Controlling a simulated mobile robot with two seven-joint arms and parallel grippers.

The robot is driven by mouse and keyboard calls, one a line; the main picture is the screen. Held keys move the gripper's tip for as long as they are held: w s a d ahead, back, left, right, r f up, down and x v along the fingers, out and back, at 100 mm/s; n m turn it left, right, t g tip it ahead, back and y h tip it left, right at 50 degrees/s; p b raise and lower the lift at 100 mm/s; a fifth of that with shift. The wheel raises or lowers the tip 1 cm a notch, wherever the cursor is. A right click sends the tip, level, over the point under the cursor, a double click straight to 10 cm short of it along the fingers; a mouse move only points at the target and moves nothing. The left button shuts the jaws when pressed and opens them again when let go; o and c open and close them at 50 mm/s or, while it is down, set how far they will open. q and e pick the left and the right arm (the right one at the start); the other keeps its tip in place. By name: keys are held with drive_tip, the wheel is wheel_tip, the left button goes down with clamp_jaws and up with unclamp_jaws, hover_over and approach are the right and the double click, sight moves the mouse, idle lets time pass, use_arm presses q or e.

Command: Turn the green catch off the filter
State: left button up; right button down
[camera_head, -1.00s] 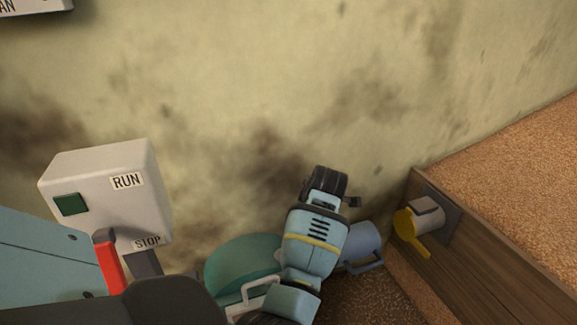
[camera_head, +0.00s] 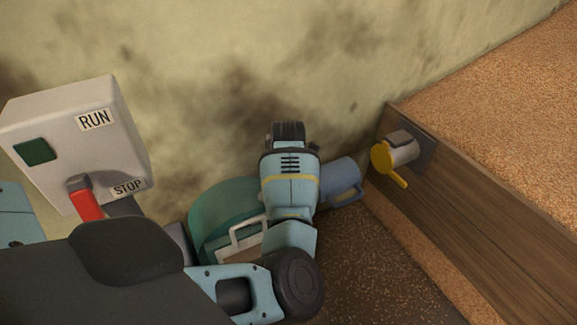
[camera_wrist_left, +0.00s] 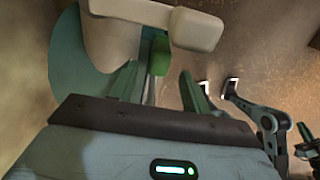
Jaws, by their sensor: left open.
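In the left wrist view a small green catch (camera_wrist_left: 159,56) hangs below a cream bar (camera_wrist_left: 150,22), in front of a teal rounded body (camera_wrist_left: 75,62). My left gripper (camera_wrist_left: 157,78) is open, its two fingers reaching up toward the catch, one on each side of its lower end. I cannot tell whether they touch it. In the head view a cream handle (camera_head: 240,236) and the teal body (camera_head: 212,217) show beside my left arm's light-blue wrist. The arm hides the catch and the fingers there.
A control box (camera_head: 75,140) marked RUN and STOP, with a red lever (camera_head: 86,203), stands at the left. A blue can-like part (camera_head: 342,182) lies right of my wrist. A yellow turn handle (camera_head: 384,160) sits on a wooden wall (camera_head: 500,220) with grain behind.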

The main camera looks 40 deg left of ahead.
use_arm(q)
drive_tip(key=shift+f+b, duration=0.4)
drive_tip(key=shift+f, duration=1.4)
